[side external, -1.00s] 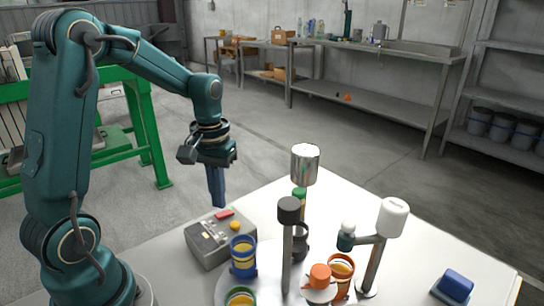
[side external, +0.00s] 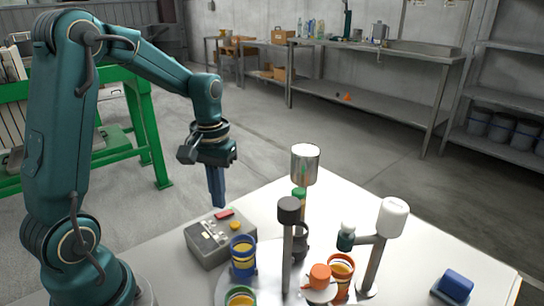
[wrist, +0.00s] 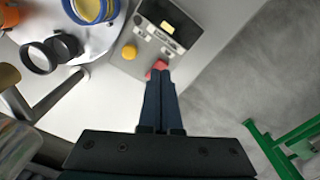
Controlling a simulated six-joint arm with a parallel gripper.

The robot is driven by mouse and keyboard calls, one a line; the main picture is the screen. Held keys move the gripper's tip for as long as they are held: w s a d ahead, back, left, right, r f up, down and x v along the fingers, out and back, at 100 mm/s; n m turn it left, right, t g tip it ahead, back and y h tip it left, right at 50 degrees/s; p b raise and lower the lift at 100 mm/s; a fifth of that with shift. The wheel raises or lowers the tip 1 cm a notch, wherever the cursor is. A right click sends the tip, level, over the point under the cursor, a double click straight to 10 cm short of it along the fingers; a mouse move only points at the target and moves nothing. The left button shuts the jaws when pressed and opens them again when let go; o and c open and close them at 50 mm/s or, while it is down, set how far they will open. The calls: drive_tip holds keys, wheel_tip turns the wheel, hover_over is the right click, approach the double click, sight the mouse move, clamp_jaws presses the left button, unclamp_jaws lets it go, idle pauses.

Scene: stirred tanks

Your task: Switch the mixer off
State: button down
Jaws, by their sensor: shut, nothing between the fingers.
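A grey control box (side external: 208,240) sits on the white table's left part. It carries a red switch (side external: 224,214) and a yellow round button (side external: 235,225). In the wrist view the box (wrist: 180,55) shows the red switch (wrist: 160,65) right at my fingertips and the yellow button (wrist: 129,52) beside it. My gripper (side external: 217,204) is shut, empty and pointing down at the red switch; I cannot tell whether it touches. The mixer stands right of the box, with a dark-capped post (side external: 288,240) and an orange part (side external: 319,275) by the cups.
A blue cup (side external: 243,256) of yellow liquid stands close right of the box. An orange cup (side external: 341,276), a white-topped post (side external: 392,217), a silver cylinder (side external: 305,165) and a blue block (side external: 456,287) stand farther right. Floor beyond the table is clear.

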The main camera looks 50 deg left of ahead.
sight(222, 215)
drive_tip(key=shift+f, duration=1.1)
idle(1.1)
drive_tip(key=shift+r, duration=3.5)
drive_tip(key=s+d+r+m+t, duration=0.2)
drive_tip(key=d+r+t, duration=0.1)
drive_tip(key=d+r, duration=0.25)
drive_tip(key=s+d+f+m+t, duration=0.2)
drive_tip(key=s+d+m, duration=0.2)
drive_tip(key=s, duration=0.3)
drive_tip(key=shift+d+f+t, duration=0.2)
drive_tip(key=shift+d+t, duration=0.1)
drive_tip(key=shift+d, duration=0.35)
